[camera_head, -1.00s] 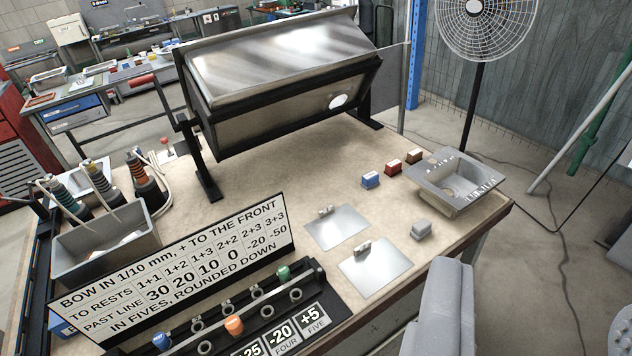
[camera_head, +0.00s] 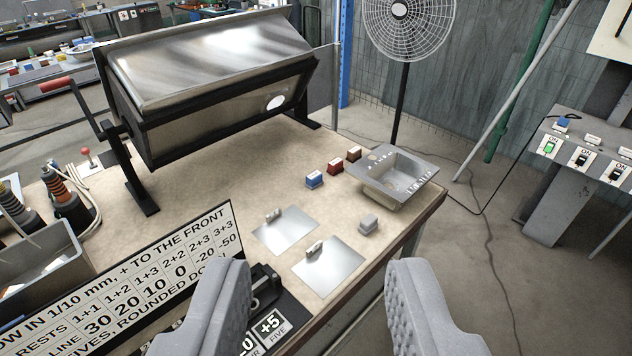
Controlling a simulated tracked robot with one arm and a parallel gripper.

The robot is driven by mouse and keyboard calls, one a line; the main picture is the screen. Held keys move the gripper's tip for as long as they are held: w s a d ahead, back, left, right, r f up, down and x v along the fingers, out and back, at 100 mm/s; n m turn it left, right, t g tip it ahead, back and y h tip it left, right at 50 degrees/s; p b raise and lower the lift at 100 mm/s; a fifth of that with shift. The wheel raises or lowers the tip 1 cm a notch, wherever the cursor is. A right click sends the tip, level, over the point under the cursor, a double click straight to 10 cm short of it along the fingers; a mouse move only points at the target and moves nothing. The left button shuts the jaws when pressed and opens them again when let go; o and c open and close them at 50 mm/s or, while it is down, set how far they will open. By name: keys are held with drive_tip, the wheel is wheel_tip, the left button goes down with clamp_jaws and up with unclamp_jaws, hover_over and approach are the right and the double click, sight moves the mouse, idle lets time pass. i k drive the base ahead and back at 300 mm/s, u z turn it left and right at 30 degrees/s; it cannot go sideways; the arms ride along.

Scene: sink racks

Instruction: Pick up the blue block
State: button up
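The blue block (camera_head: 314,180) sits on the tan tabletop (camera_head: 215,187), left of a red block (camera_head: 335,167) and a brown block (camera_head: 353,153) in a slanting row. It has a pale top. My gripper (camera_head: 322,275) is open, its two grey fingers wide apart at the bottom of the view.
A small metal sink (camera_head: 392,178) stands right of the blocks, near the table edge. A grey block (camera_head: 368,224) and two metal plates (camera_head: 287,231) (camera_head: 328,267) lie nearer. A large tilted metal box (camera_head: 205,90) stands behind; a lettered sign (camera_head: 135,285) stands left.

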sight(314, 179)
drive_tip(key=z, duration=0.7)
drive_tip(key=k, duration=0.9)
drive_tip(key=z, duration=0.85)
drive_tip(key=k, duration=0.35)
drive_tip(key=z, duration=0.35)
drive_tip(key=i, duration=1.2)
drive_tip(key=u, duration=0.4)
drive_tip(key=i, duration=1.3)
drive_tip(key=u, duration=0.7)
drive_tip(key=i, duration=1.35)
drive_tip(key=u, duration=1.25)
drive_tip(key=i, duration=1)
drive_tip(key=u, duration=0.8)
